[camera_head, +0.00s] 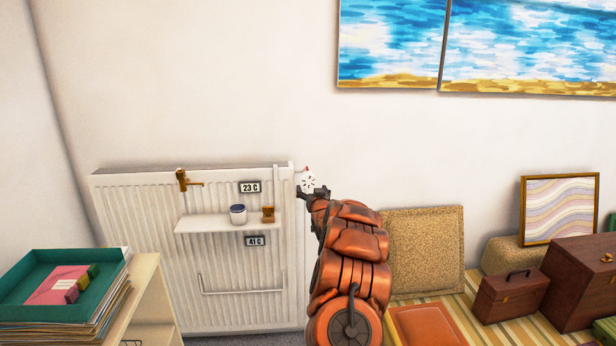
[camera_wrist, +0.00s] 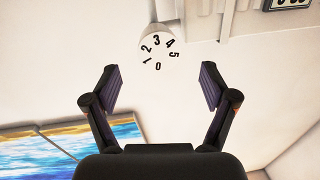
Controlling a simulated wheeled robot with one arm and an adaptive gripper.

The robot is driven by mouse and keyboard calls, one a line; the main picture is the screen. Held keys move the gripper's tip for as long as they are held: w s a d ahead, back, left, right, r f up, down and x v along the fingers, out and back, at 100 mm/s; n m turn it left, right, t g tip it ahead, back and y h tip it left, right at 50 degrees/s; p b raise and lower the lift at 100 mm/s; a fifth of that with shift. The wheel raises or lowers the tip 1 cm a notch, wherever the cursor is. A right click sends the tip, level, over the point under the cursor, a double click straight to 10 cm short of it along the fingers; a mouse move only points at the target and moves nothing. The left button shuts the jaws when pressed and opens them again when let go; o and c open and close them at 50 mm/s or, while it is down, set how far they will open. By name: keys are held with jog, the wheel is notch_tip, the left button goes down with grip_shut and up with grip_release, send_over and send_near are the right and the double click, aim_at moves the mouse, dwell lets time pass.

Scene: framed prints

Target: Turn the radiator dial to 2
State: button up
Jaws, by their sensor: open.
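The radiator dial (camera_head: 308,181) is a white knob at the top right corner of the white radiator (camera_head: 140,250). A small red mark shows just above it in the head view. In the wrist view the dial (camera_wrist: 157,50) shows the numbers 0 to 5 around its face, with 3 at the top and 0 at the bottom. My gripper (camera_wrist: 160,85) is open and empty, its two fingers spread on either side below the dial and apart from it. In the head view my gripper (camera_head: 313,193) is at the dial's lower edge, and my orange arm hides the wall below.
A small shelf (camera_head: 195,225) on the radiator holds a jar (camera_head: 238,214) and a small brown object (camera_head: 268,213). A brown valve (camera_head: 183,180) sits at its top left. A teal tray (camera_head: 30,300) lies front left; cases (camera_head: 510,295) stand at the right.

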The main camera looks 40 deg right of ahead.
aim_at(308, 183)
jog(key=shift+p+x, duration=0.75)
jog(key=shift+x, duration=1.15)
jog(key=shift+p+x, duration=0.7)
jog(key=shift+x, duration=1.15)
jog(key=shift+w, duration=0.1)
jog(key=c, duration=1.2)
jog(key=shift+o, duration=0.2)
jog(key=shift+f, duration=0.1)
